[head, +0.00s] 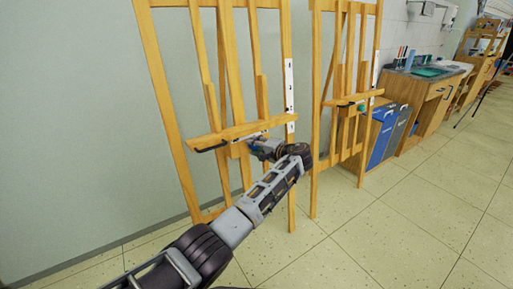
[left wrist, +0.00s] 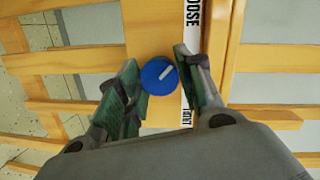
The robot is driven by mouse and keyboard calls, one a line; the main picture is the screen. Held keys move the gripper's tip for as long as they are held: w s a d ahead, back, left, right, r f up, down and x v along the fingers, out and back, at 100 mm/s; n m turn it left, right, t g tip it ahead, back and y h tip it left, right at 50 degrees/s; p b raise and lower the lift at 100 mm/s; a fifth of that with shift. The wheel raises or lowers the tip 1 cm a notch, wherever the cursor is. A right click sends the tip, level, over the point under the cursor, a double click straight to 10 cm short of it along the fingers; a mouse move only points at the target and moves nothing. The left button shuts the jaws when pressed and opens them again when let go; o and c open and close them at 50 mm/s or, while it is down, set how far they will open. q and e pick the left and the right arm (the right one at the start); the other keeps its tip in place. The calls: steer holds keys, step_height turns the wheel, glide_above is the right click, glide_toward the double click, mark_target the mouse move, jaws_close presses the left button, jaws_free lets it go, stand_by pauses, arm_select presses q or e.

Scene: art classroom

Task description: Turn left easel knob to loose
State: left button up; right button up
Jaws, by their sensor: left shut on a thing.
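The left easel (head: 157,75) is a wooden frame standing against the wall, with a ledge (head: 228,133) across it. Its blue round knob (left wrist: 157,76) shows in the left wrist view, with a white mark slanting toward the upper right. A white label strip (left wrist: 192,40) with dark lettering, partly covered, runs beside it. My left gripper (left wrist: 161,80) has its greenish finger pads on both sides of the knob, shut on it. In the head view my left gripper (head: 260,147) is just below the ledge, and the knob is hidden there. My right gripper is not in view.
A second wooden easel (head: 316,100) with a green knob (head: 362,108) stands to the right. Beyond it are blue and grey bins (head: 379,140) and a wooden counter with a sink (head: 430,72). The tiled floor at the right front is clear.

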arm_select(q)
steer(key=shift+n, duration=1.1)
steer(key=shift+h, duration=0.3)
steer(key=o, duration=1)
